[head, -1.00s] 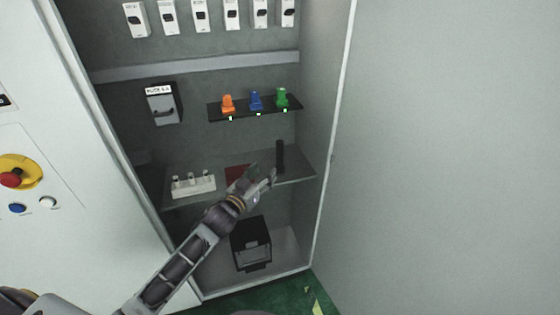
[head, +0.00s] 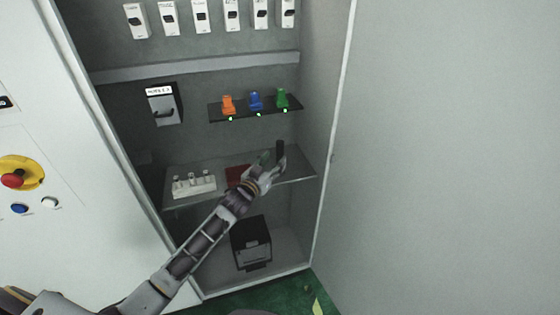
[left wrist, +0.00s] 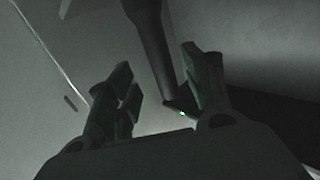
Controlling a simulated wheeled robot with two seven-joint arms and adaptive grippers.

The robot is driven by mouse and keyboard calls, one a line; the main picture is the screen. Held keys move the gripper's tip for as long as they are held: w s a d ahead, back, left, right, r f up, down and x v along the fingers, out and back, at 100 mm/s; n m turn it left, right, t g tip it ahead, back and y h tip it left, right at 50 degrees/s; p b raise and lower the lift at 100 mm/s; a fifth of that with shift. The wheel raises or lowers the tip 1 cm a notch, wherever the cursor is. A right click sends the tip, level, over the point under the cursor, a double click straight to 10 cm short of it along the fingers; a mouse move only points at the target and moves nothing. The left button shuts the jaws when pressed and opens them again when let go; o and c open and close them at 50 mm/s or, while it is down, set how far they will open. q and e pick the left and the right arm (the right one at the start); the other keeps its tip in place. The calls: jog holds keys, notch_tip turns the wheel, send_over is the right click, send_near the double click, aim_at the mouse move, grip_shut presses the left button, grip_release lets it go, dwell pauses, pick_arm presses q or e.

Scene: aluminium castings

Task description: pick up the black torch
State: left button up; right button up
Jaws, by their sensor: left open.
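The black torch (head: 280,149) stands upright on the middle shelf (head: 212,169) of the open cabinet, towards its right end. In the head view my left gripper (head: 274,161) is at the torch, and its fingers hide the torch's lower part. In the left wrist view the torch (left wrist: 152,45) is a dark cylinder beyond the fingertips. My left gripper (left wrist: 162,82) is open there, and the torch shows in line with the gap, nearer the right finger. I cannot tell whether a finger touches it. My right gripper is not in view.
A white block with several small pieces (head: 193,185) and a dark red item (head: 237,173) are on the same shelf. Above is a small shelf with orange (head: 228,104), blue (head: 255,101) and green (head: 282,98) pieces. A black box (head: 251,241) stands below.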

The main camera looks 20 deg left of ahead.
aim_at(278, 157)
pick_arm(q)
jog(key=shift+w+d, duration=0.1)
jog(key=shift+w, duration=0.2)
jog(key=shift+f+p+x, duration=0.15)
jog(key=shift+p+x, duration=0.05)
jog(key=shift+x, duration=1.05)
jog(key=shift+f+p+x, duration=0.15)
jog(key=shift+p+x, duration=0.05)
jog(key=shift+x, duration=1.05)
grip_shut()
